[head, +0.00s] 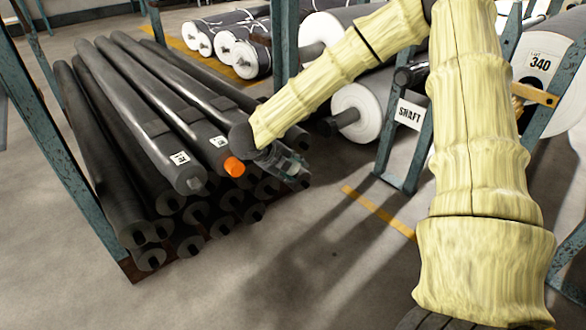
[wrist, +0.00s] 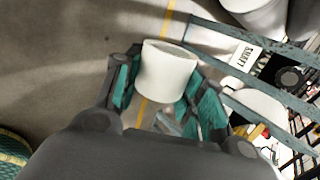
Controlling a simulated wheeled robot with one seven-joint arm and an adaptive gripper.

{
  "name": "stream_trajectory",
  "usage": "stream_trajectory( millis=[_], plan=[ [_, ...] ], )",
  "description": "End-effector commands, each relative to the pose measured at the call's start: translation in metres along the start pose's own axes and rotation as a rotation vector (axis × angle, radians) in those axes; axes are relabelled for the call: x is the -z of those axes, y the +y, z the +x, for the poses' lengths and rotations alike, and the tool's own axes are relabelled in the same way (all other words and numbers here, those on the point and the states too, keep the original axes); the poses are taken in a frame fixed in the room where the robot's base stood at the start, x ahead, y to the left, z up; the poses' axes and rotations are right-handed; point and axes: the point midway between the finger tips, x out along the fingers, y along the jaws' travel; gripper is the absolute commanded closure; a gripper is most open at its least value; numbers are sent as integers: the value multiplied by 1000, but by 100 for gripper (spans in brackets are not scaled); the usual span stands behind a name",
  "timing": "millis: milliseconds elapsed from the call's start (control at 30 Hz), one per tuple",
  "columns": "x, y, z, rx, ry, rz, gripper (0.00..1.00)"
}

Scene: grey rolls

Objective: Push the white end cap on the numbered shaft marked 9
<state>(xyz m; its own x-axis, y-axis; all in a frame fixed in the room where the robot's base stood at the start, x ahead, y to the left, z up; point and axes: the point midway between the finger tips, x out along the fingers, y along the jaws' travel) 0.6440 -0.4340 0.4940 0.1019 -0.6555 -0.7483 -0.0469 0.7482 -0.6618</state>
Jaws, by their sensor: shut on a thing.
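My gripper (head: 284,164) is in front of the right side of the stack of dark shafts in the head view. In the wrist view my gripper (wrist: 163,92) is shut on the white end cap (wrist: 166,72), which sits between its teal fingers. The cap does not show clearly in the head view. Two shafts on top of the stack carry small white labels: one label (head: 180,158) is on the left shaft (head: 135,115), the other (head: 218,142) on the shaft (head: 175,105) beside it. I cannot read either number surely. An orange cap (head: 234,167) is on the end of the latter shaft.
A teal rack post (head: 285,45) stands behind my gripper. A 340 label (head: 541,63) is at far right. The floor (head: 300,260) in front is clear.

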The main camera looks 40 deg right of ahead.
Motion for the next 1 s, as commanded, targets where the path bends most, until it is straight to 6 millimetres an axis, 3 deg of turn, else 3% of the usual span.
stream_trajectory(
  millis=[267, 1000],
  plan=[
    [-1, -2, -3, 17, 3, -11, 77],
    [-53, 0, 1, 15, 2, -8, 77]
  ],
)
